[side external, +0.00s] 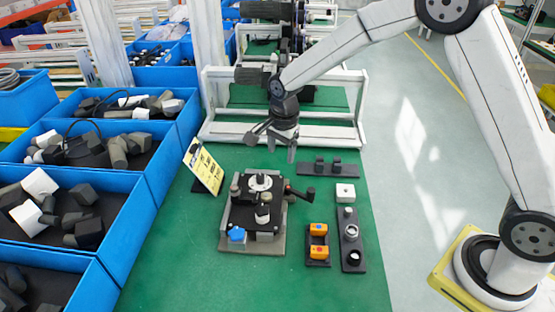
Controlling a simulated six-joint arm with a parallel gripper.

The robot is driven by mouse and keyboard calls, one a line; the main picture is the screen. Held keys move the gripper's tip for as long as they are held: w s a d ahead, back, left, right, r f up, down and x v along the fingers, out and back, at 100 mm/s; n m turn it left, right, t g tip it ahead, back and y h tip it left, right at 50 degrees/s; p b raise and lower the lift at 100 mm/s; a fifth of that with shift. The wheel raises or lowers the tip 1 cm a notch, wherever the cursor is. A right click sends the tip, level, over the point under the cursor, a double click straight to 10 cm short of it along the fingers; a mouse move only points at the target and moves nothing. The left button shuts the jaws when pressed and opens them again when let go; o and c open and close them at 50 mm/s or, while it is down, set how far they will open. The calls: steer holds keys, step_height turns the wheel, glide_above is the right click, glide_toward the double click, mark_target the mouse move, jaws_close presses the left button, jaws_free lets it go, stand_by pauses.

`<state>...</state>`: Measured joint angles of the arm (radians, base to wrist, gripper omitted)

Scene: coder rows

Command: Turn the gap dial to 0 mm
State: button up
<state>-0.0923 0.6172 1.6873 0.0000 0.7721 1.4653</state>
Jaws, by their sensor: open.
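The black device (252,213) on a grey base sits on the green bench mat. I cannot tell which part is the gap dial, and no scale is readable. My gripper (271,146) is open and empty, above and behind the device, with its fingers spread and apart from it.
A yellow label card (204,168) leans left of the device. To the right are a holder with orange blocks (318,237), a dark strip with round parts (350,247), a white block (345,193) and a black two-peg plate (326,169). Blue bins (145,185) line the left; a white frame (335,137) stands behind.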

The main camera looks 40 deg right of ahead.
mark_target(260, 175)
steer(key=w+a+f+m, duration=0.1)
steer(key=w+m, duration=0.1)
steer(key=w+f+m, duration=0.1)
steer(key=w+m, duration=0.1)
steer(key=w+a+f+m, duration=0.1)
steer(key=m, duration=0.1)
steer(key=shift+w+a+g, duration=0.3)
steer(key=shift+w+g, duration=0.1)
steer(key=shift+f, duration=3.85)
jaws_close()
